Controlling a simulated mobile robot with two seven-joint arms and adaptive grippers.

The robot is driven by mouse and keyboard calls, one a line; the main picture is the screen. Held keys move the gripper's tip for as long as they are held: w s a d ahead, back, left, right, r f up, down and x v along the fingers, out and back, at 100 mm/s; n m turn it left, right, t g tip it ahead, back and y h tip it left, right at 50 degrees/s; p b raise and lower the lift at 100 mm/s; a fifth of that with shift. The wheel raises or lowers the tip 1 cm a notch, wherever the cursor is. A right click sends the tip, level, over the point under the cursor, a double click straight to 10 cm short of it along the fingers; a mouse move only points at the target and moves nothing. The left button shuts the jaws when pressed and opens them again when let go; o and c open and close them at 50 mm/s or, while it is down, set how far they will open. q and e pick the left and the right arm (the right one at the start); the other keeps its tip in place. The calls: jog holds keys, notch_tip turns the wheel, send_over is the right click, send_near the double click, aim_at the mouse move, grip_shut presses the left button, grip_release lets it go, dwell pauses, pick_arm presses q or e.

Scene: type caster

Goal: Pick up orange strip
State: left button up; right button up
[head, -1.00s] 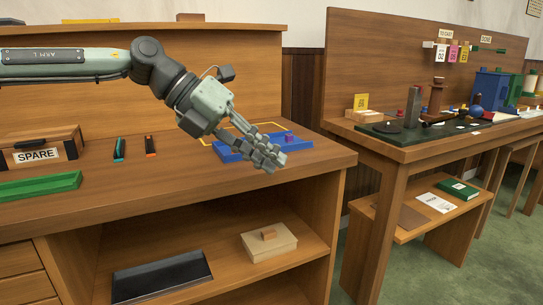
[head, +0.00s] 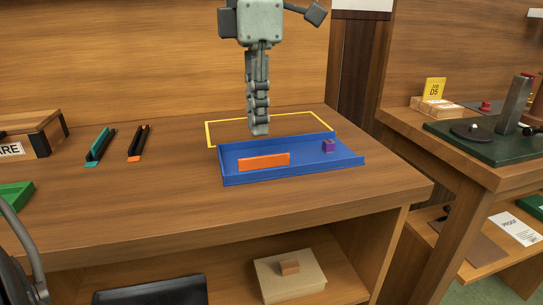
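The orange strip (head: 264,161) is in the blue tray (head: 340,163), in its left half and lengthwise along it. A small purple block (head: 328,146) is in the same tray at the right. My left gripper (head: 259,131) points down over the back side of the tray, just behind and above the strip, apart from it as far as I can see. Its fingers show edge-on and overlap, so I cannot tell their opening. Nothing shows held in it. My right gripper is not in view.
A yellow outline (head: 290,117) lies on the bench behind the tray. Left of it are a black holder with an orange end (head: 139,142), a teal-ended one (head: 100,146) and a wooden box (head: 38,132). A lidded box (head: 289,274) sits on the shelf below.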

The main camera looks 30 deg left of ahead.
aim_at(264, 162)
pick_arm(q)
notch_tip(264, 162, down, 6)
jog(key=shift+w+d+f, duration=0.1)
jog(key=shift+w, duration=0.05)
jog(key=shift+c, duration=0.6)
grip_shut()
